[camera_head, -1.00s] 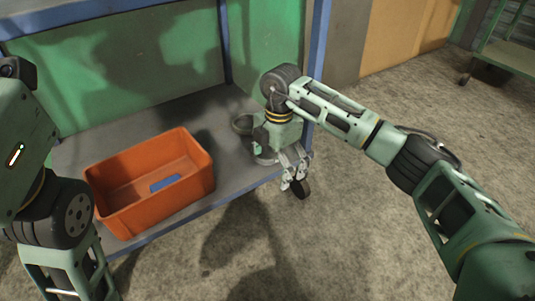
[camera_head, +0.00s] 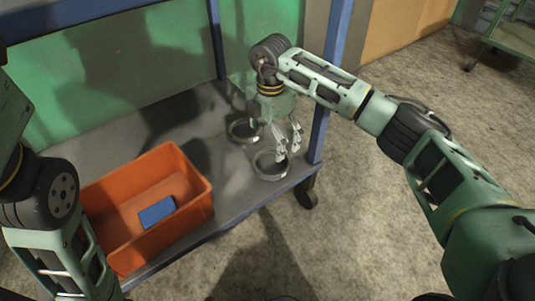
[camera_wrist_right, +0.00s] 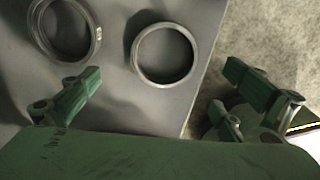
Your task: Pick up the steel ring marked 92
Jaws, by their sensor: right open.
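Two steel rings lie flat on the grey shelf. The nearer ring (camera_head: 270,177) is by the shelf's front edge; in the right wrist view this ring (camera_wrist_right: 165,83) sits between the fingers' directions. The farther ring (camera_head: 240,140) lies behind and left of it, and in the wrist view this ring (camera_wrist_right: 75,57) is at upper left with a small pale mark on its band. I cannot read a number on either ring. My right gripper (camera_head: 289,145) is open and empty, pointing down above the nearer ring. My left arm shows at the left; its gripper is out of view.
An orange crate (camera_head: 203,205) with a blue block (camera_head: 157,212) inside stands on the shelf at the left. A blue post (camera_head: 325,90) rises at the shelf's right corner, close to my right arm.

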